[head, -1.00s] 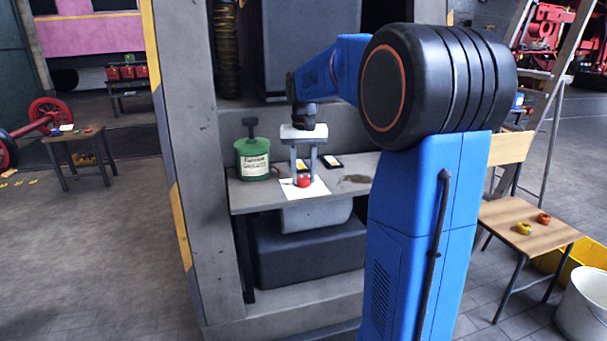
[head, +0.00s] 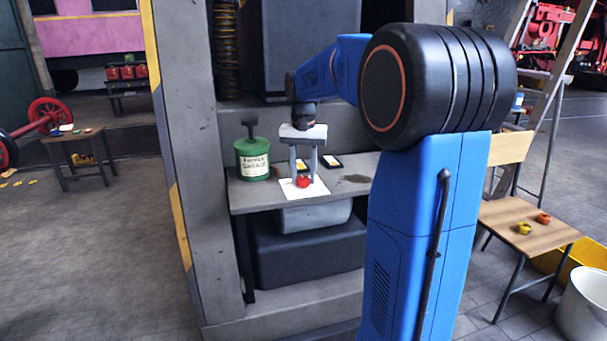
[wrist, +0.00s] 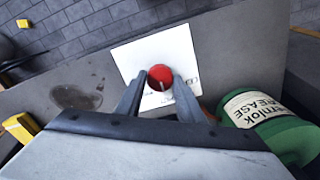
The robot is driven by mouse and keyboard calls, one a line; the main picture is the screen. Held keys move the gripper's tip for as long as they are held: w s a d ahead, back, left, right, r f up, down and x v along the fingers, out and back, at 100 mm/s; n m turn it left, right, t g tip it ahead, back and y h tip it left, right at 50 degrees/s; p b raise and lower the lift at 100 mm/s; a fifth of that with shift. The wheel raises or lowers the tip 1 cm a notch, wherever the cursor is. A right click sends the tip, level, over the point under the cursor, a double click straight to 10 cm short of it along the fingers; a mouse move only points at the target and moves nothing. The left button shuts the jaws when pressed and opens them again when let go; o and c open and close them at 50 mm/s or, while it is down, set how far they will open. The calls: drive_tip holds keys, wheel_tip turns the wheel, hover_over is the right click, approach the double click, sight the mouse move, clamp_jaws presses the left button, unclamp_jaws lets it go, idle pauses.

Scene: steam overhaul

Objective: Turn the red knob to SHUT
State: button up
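The red knob (head: 303,182) stands on a white plate (head: 318,190) on the grey bench. In the wrist view the knob (wrist: 160,75) shows a short pale line on its lower side. My gripper (head: 303,177) points down over it, one finger on each side. In the wrist view my gripper's fingertips (wrist: 160,78) look shut against the knob's sides. Dark lettering beside the right finger on the plate (wrist: 180,42) is partly covered, and I cannot read SHUT there.
A green grease can (head: 253,160) stands left of the plate on the bench (head: 250,200); its label shows in the wrist view. A dark stain marks the bench to the right. A grey pillar (head: 190,130) rises at left.

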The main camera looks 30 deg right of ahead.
sight(303, 178)
drive_tip(key=o, duration=0.3)
drive_tip(key=shift+r, duration=0.1)
wheel_tip(303, 178, up, 17)
idle(0.5)
drive_tip(key=shift+s+a, duration=0.1)
idle(0.4)
